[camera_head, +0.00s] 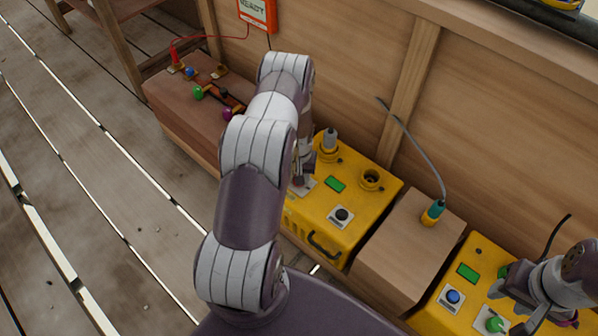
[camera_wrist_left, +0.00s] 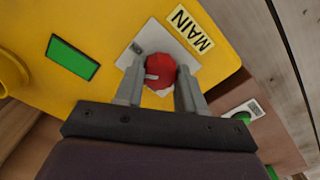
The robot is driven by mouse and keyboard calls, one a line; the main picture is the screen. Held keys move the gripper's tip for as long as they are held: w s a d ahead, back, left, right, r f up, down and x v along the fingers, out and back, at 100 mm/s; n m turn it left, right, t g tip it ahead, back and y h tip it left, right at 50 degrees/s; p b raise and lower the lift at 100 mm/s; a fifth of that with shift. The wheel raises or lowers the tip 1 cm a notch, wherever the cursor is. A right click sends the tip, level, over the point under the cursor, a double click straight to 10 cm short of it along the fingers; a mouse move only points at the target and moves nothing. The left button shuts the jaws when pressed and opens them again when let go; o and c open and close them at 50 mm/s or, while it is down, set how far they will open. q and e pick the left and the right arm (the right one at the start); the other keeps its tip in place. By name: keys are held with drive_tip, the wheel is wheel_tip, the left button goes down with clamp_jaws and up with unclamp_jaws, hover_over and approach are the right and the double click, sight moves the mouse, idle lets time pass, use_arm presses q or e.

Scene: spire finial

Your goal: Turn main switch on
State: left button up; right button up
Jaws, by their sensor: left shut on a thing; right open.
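The main switch is a red rotary knob (camera_wrist_left: 160,72) on a white plate beside a label reading MAIN (camera_wrist_left: 190,30), in the left wrist view. My left gripper (camera_wrist_left: 158,82) is shut on it, one finger on each side. In the head view this switch sits on the left yellow box (camera_head: 318,213), and my left arm hides the knob. My left gripper (camera_head: 302,178) is partly hidden there too. My right gripper (camera_head: 514,305) is open at the lower right, over the right yellow box (camera_head: 440,314), close to a green knob (camera_head: 495,324).
The left box also carries a green display (camera_head: 335,184), a black button (camera_head: 342,215) and round sockets. A wooden block (camera_head: 405,255) with a cabled plug (camera_head: 433,212) stands between the boxes. A wooden bench (camera_head: 190,100) with coloured parts is at the upper left. A wooden wall stands behind.

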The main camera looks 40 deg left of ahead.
use_arm(q)
drive_tip(key=m+p, duration=0.1)
drive_tip(key=m, duration=0.2)
drive_tip(key=shift+m+p, duration=0.4)
drive_tip(key=shift+m, duration=1.4)
drive_tip(key=o, duration=1)
drive_tip(key=shift+o, duration=0.2)
wheel_tip(320, 180, up, 13)
drive_tip(key=p, duration=0.5)
drive_tip(key=shift+f, duration=0.15)
